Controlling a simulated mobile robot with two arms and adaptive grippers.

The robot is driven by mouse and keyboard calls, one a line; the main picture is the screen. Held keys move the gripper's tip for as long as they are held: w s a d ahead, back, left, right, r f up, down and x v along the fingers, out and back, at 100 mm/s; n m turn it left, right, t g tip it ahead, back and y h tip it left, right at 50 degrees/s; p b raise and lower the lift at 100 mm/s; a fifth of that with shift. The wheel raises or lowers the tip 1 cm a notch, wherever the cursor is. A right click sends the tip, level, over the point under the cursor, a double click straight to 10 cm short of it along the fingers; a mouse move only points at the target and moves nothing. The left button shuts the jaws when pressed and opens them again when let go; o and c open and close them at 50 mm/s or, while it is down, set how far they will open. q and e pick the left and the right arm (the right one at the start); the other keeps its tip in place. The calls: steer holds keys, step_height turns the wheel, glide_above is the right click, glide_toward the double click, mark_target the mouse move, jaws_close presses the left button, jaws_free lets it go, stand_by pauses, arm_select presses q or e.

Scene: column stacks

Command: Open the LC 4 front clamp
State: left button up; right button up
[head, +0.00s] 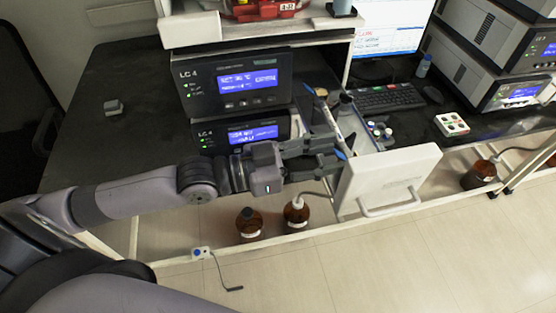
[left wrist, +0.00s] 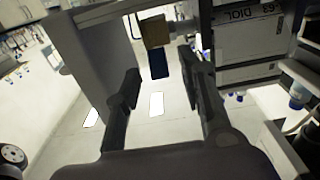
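The LC 4 stack shows two dark modules with blue screens, an upper one (head: 235,82) and a lower one (head: 240,133). To their right is an opened compartment with a white front panel (head: 388,180) and handle. A slim silver column (head: 331,118) with blue ends slants there. My left gripper (head: 335,150) reaches across to the column's lower end, its fingers apart. In the left wrist view its fingers (left wrist: 158,85) are open, with a tan block (left wrist: 154,30) and a dark blue end piece (left wrist: 158,64) ahead between them. I cannot make out the front clamp clearly. My right gripper is out of view.
Brown bottles (head: 250,224) stand on the floor level below the bench. A keyboard (head: 386,97), a monitor (head: 388,28) and a white block with coloured dots (head: 452,124) are to the right. The dark bench top (head: 125,80) at left is mostly clear.

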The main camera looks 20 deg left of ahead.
arm_select(q)
steer(key=v, duration=1.1)
steer(key=shift+s, duration=0.1)
stand_by(0.5)
